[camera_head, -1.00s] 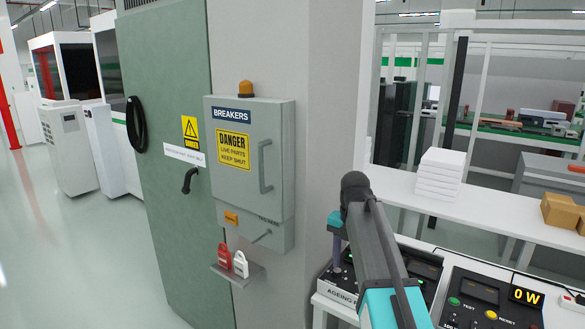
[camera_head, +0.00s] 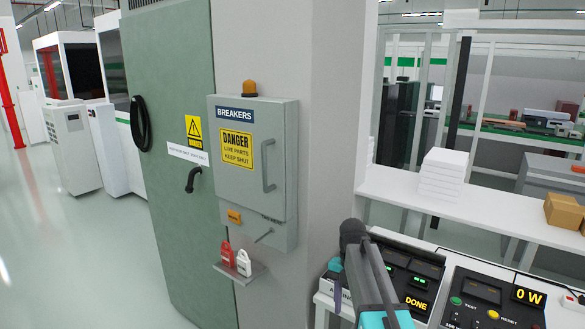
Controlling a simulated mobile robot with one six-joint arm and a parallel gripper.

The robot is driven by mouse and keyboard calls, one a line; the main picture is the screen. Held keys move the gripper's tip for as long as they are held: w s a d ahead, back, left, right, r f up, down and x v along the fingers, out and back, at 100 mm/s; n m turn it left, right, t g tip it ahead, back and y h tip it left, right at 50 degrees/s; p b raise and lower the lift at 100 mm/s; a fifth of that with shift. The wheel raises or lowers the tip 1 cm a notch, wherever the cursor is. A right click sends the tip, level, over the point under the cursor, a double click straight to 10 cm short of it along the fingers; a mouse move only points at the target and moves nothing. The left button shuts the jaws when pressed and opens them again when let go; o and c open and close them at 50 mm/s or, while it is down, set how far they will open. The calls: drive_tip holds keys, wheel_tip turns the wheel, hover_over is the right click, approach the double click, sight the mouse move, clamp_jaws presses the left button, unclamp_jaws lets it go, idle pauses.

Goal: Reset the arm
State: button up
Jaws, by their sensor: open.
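My arm (camera_head: 372,285) reaches up from the bottom of the head view, in front of the ageing panel (camera_head: 409,277). Its dark rounded joint is at the top, beside the wall corner. My gripper's fingers do not show clearly; the arm hides that part. The panel behind it has a small display reading DONE (camera_head: 416,304).
A grey breaker box (camera_head: 252,170) hangs on the wall, shut, with red and white padlock tags (camera_head: 235,258) on a small shelf below. A second panel (camera_head: 492,299) reads 0 W. White boxes (camera_head: 441,174) and cardboard boxes (camera_head: 563,211) stand on a white bench.

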drive_tip(key=s+f+m+g, duration=0.2)
drive_tip(key=s+f, duration=0.7)
drive_tip(key=f, duration=0.3)
drive_tip(key=s+f+m+g, duration=0.2)
drive_tip(key=s+f, duration=0.7)
drive_tip(key=f, duration=0.4)
drive_tip(key=s+f+m, duration=0.7)
drive_tip(key=s+m, duration=0.3)
drive_tip(key=m, duration=0.2)
drive_tip(key=s+f+m, duration=0.7)
drive_tip(key=s+m, duration=0.4)
drive_tip(key=m, duration=0.1)
drive_tip(key=shift+f+m+t, duration=0.3)
drive_tip(key=shift+m, duration=0.1)
